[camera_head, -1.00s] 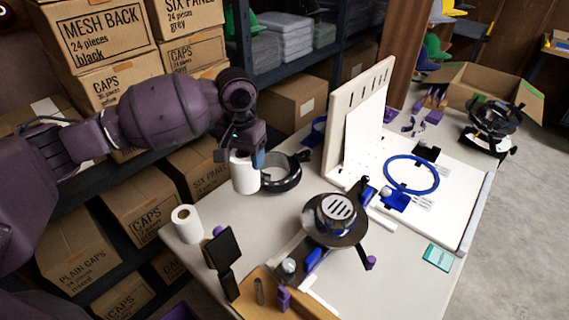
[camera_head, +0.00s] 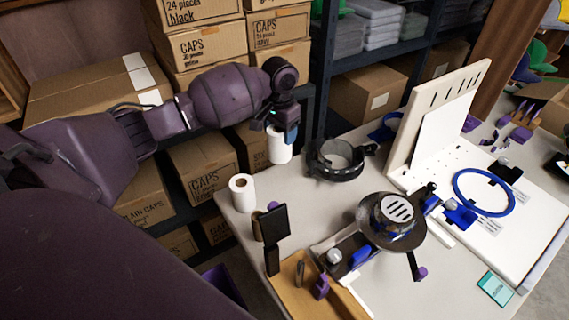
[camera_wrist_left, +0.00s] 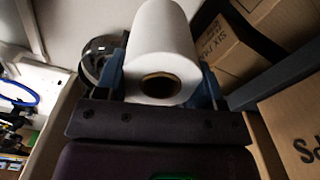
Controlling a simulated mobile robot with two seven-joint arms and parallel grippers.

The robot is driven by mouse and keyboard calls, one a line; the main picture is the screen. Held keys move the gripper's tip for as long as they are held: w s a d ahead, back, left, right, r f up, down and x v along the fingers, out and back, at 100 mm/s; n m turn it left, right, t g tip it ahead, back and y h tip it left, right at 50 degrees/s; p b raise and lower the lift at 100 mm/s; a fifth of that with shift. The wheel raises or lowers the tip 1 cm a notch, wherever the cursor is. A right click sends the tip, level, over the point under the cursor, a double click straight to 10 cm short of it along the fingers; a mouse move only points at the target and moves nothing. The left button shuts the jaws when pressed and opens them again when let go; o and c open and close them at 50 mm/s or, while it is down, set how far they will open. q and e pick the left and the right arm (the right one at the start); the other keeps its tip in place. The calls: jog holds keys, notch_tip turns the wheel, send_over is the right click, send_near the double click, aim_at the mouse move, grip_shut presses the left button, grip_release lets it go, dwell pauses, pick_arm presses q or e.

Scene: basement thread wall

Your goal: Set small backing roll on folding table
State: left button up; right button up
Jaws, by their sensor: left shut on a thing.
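The white backing roll (camera_head: 279,146) is held in my left gripper (camera_head: 283,132), which is shut on it. The roll hangs near the back left edge of the folding table (camera_head: 304,212); the head view does not clearly show whether it touches the top. In the left wrist view the roll (camera_wrist_left: 163,45) lies between the blue fingers (camera_wrist_left: 160,78), its cardboard core facing the camera. A second white roll (camera_head: 242,194) stands upright on the table's left corner. My right gripper is not in view.
A black ring clamp (camera_head: 337,160) stands just right of the held roll. A round hooping fixture (camera_head: 392,221), a black pad (camera_head: 272,226) and a white board with a blue hoop (camera_head: 484,193) crowd the table. Shelved cartons (camera_head: 201,170) border its left side. Bare tabletop lies between the standing roll and the fixture.

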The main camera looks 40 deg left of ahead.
pick_arm(q)
notch_tip(320, 180, down, 12)
jog(key=b, duration=0.2)
jog(key=shift+f+b, duration=0.1)
jog(key=shift+b, duration=0.2)
jog(key=shift+f, duration=0.1)
jog(key=o, duration=1)
